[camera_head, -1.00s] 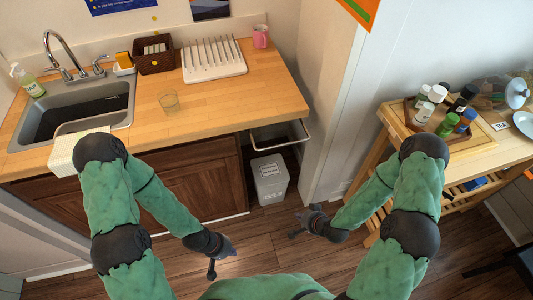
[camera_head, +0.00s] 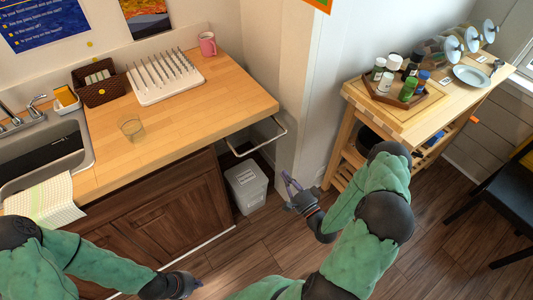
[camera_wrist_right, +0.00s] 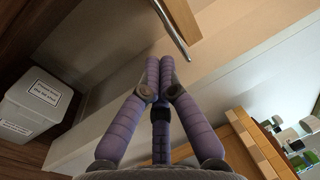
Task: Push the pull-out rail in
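The pull-out rail (camera_head: 270,140) is a thin pale metal loop sticking out from under the right end of the wooden counter. Its end also shows as a metal bar (camera_wrist_right: 172,28) at the top of the right wrist view. My right gripper (camera_head: 286,180) is below and to the right of the rail in the head view, apart from it. In the right wrist view its purple fingers (camera_wrist_right: 160,62) meet at the tips with nothing between them, just below the bar. My left gripper (camera_head: 192,284) is low at the bottom edge, away from the rail; its finger opening is unclear.
A white bin (camera_head: 246,187) stands on the floor under the rail. A white wall edge (camera_head: 292,130) rises just right of the rail. A wooden cart (camera_head: 410,115) with jars and plates stands further right. The counter (camera_head: 190,110) holds a glass, dish rack and basket.

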